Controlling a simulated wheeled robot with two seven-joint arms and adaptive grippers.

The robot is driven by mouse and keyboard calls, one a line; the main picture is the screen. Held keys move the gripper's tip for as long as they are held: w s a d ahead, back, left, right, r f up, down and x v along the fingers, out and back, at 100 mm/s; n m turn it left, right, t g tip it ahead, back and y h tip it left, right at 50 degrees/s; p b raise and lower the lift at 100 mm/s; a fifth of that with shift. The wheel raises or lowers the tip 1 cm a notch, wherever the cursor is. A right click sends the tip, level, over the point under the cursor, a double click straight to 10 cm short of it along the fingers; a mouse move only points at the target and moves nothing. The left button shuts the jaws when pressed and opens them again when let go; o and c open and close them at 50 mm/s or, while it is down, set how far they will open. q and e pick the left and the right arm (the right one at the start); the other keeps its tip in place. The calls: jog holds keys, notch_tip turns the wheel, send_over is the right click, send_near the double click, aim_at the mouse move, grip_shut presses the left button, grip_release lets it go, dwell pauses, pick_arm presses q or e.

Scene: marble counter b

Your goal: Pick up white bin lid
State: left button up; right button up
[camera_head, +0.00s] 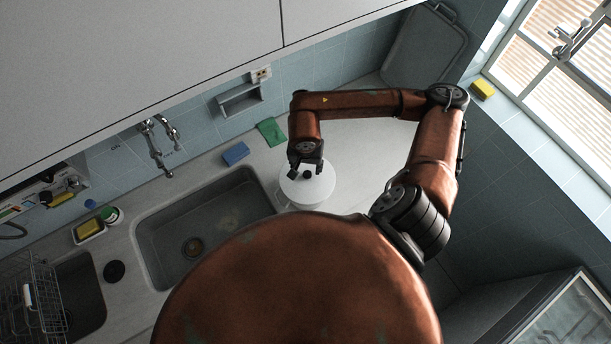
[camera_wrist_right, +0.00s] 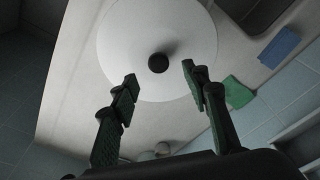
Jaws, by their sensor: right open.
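The white bin lid (camera_head: 313,188) is a round white disc with a dark knob at its centre, on top of a white bin (camera_head: 305,204) on the counter right of the sink. In the right wrist view the lid (camera_wrist_right: 125,50) fills the upper middle, with its black knob (camera_wrist_right: 158,62) just beyond my fingertips. My right gripper (camera_head: 305,170) is above the lid, partly covering it in the head view. In the right wrist view its two fingers (camera_wrist_right: 160,84) are apart with nothing between them. My left gripper is not in view.
The sink (camera_head: 165,235) lies left of the bin. The counter (camera_head: 365,150) to the right is clear. A tray (camera_head: 425,48) leans in the back corner.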

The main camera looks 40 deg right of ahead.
aim_at(308, 173)
jog(key=f+p, duration=0.2)
jog(key=f, duration=0.2)
jog(key=shift+d+f, duration=0.15)
jog(key=shift+d, duration=0.05)
jog(key=shift+f, duration=0.25)
jog(key=shift+w, duration=0.1)
jog(key=shift+c, duration=0.4)
grip_shut()
